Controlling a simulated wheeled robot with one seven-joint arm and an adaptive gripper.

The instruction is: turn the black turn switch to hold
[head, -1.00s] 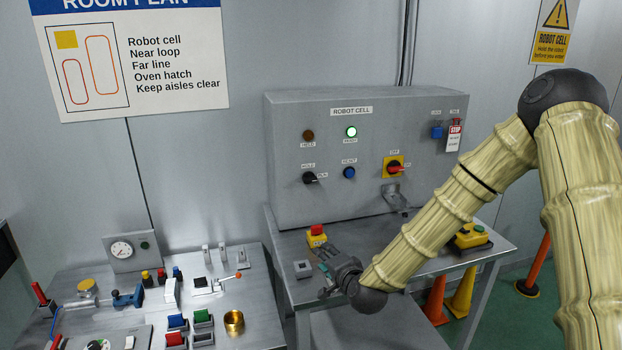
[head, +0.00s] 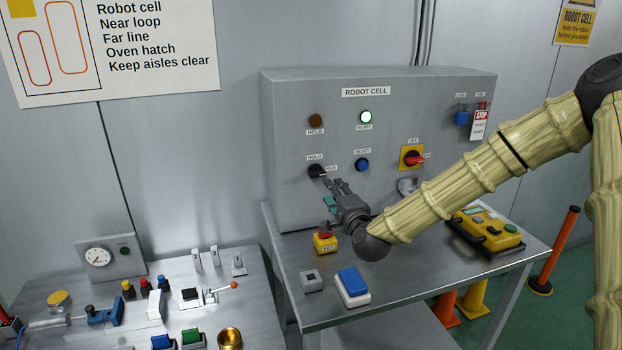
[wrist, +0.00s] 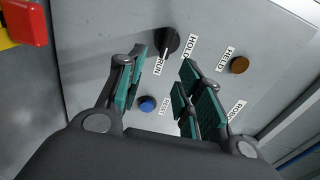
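The black turn switch (head: 316,171) is on the left of the grey ROBOT CELL panel, between the HOLD and RUN labels. Its white mark points toward RUN. It also shows in the wrist view (wrist: 170,41), just beyond the fingertips and between their lines. My gripper (head: 336,192) is in front of the panel, just below and right of the switch. In the wrist view its teal-padded fingers (wrist: 162,66) are spread apart with nothing between them. The gripper appears not to touch the switch.
A blue reset button (head: 362,165) and a red-and-yellow OFF switch (head: 412,158) sit to the right on the panel. A red-topped yellow button box (head: 325,243) and a blue-topped box (head: 352,286) stand on the table below. Free space lies in front of the panel's left side.

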